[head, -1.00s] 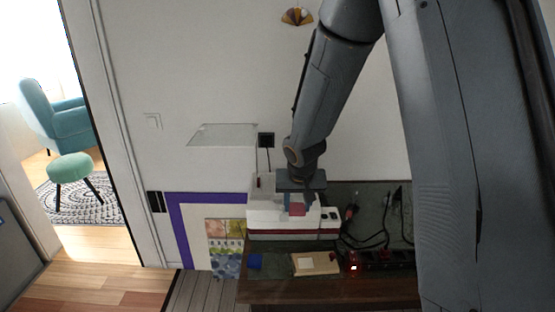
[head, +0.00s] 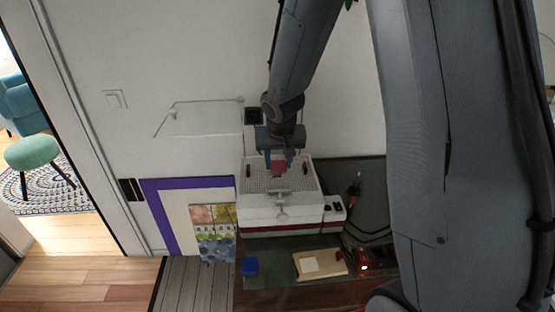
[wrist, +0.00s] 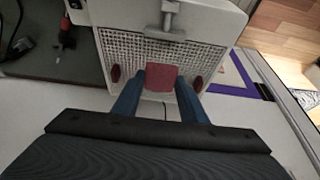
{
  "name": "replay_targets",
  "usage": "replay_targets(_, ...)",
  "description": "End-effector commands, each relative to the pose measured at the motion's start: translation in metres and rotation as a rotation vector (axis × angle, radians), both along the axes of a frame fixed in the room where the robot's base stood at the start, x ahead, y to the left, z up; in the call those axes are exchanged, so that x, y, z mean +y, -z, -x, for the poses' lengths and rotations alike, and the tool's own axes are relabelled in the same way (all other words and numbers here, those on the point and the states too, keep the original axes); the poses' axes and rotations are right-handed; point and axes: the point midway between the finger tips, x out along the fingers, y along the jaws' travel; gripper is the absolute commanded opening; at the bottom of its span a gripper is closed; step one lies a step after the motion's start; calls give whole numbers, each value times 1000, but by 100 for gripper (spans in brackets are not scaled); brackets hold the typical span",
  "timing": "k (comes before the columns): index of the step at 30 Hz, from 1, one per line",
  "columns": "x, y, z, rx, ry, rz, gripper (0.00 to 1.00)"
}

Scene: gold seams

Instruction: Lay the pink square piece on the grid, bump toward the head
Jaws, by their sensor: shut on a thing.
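My gripper (head: 279,162) is shut on the pink square piece (head: 278,166). It holds the piece over the far part of the grid (head: 262,186), on top of a white machine (head: 268,212). In the wrist view the piece (wrist: 162,77) sits between the two blue fingers (wrist: 160,92), over the grid (wrist: 120,52). The head (wrist: 166,18) is a grey fitting at the grid's edge; it also shows in the head view (head: 282,200) at the near side. I cannot make out the bump, nor whether the piece touches the grid.
Two dark red knobs (wrist: 115,73) flank the grid. A blue block (head: 250,266) and a wooden board (head: 318,264) with a pale square lie on the bench in front. Wall stands close behind the machine.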

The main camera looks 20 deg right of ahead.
Motion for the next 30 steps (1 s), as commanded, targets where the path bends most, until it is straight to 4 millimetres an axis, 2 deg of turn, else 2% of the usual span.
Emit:
replay_targets(16, 0, 45, -1, 0, -2, 1, 14)
replay_targets(30, 0, 49, 0, 0, 0, -1, 14)
